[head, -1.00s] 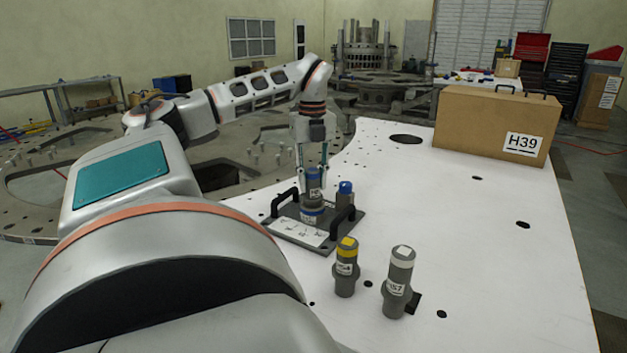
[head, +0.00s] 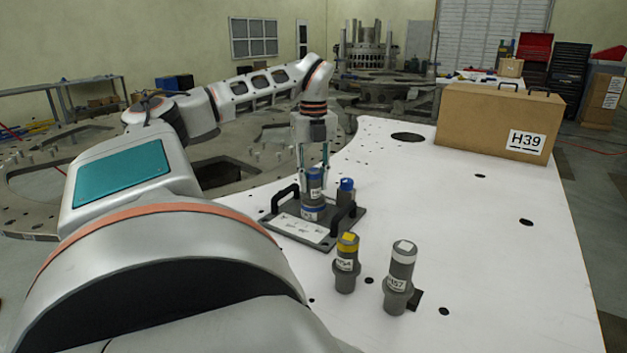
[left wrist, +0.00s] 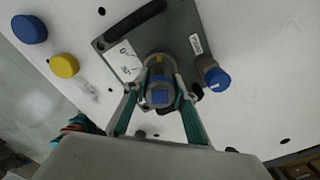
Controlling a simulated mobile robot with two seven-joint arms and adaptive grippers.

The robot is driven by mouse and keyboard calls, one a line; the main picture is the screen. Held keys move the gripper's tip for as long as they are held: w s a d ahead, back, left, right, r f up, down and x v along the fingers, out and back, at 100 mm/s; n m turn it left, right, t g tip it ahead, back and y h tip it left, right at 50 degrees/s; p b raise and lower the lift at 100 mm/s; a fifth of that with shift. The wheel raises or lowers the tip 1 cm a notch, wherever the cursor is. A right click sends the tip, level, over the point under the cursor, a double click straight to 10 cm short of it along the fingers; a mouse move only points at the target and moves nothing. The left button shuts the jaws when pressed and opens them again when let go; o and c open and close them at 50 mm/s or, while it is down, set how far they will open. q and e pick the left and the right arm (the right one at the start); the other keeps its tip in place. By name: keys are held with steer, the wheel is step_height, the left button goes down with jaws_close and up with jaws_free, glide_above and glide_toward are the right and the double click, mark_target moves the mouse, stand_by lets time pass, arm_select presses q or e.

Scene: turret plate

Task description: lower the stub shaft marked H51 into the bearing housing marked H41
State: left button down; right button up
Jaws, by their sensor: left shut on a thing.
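My left gripper (head: 313,172) is shut on a grey stub shaft (head: 315,184) with a blue top, held upright. Its label is partly hidden and I cannot read it fully. The shaft stands directly over the grey, blue-banded bearing housing (head: 313,212) on a dark plate (head: 290,228). Its lower end meets the housing's top in the head view; I cannot tell how far it is inside. In the left wrist view, the shaft's top (left wrist: 160,97) lies between the fingers and covers most of the housing. The housing's mark is unreadable. My right gripper is not in view.
The plate has two black handles (head: 345,212). A blue-topped part (head: 346,190) stands close beside the right handle. A yellow-topped shaft (head: 346,266) and the shaft marked H57 (head: 399,280) stand in front. The H39 case (head: 485,120) is at the back right; the table's right side is clear.

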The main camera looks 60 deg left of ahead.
arm_select(q)
steer(key=c, duration=1.6)
jaws_free()
steer(key=shift+r, duration=0.1)
steer(key=shift+o, duration=0.2)
step_height(320, 180, up, 12)
